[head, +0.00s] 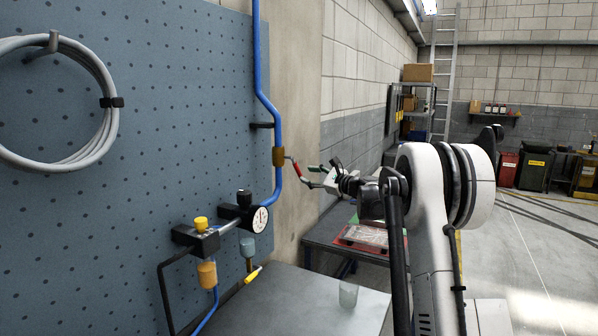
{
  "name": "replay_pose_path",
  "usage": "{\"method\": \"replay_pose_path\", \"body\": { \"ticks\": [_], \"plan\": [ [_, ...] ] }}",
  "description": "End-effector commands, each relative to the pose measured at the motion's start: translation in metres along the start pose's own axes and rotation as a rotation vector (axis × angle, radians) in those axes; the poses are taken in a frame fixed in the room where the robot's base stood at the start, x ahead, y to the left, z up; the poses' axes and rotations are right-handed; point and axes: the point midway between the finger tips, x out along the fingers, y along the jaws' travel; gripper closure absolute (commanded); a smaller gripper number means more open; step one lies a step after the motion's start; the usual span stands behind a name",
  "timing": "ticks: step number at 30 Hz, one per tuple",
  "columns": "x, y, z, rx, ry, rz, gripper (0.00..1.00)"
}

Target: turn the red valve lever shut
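The red valve lever (297,169) sticks out to the right from a brass valve body (278,156) on the blue pipe (277,130). The lever slants down and to the right, at an angle to the upright pipe. My gripper (309,176) is just right of the lever's lower end, pointing left at it. Its two fingers are spread apart, one above the other, with nothing visibly clamped. Whether a finger touches the lever cannot be told from this view.
A pressure gauge (259,219) and a regulator with a yellow knob (201,224) are below left of the valve. A grey bench top (290,300) carries a clear cup (348,294). A coiled grey hose (108,75) hangs on the pegboard (150,130). A low table with a red tray (343,238) stands behind.

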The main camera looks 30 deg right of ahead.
Motion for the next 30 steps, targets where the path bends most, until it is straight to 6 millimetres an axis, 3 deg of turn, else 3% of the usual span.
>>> {"method": "replay_pose_path", "body": {
  "ticks": [3, 9, 22, 30],
  "plan": [
    [0.022, 0.0, 0.001, 0.0, -0.001, 0.002, 0.68],
    [0.046, 0.0, 0.001, -0.001, 0.0, 0.001, 0.68],
    [0.054, 0.0, 0.0, -0.001, 0.0, 0.0, 0.68],
    [0.054, 0.0, 0.0, -0.001, 0.0, 0.0, 1.0]
  ]
}}
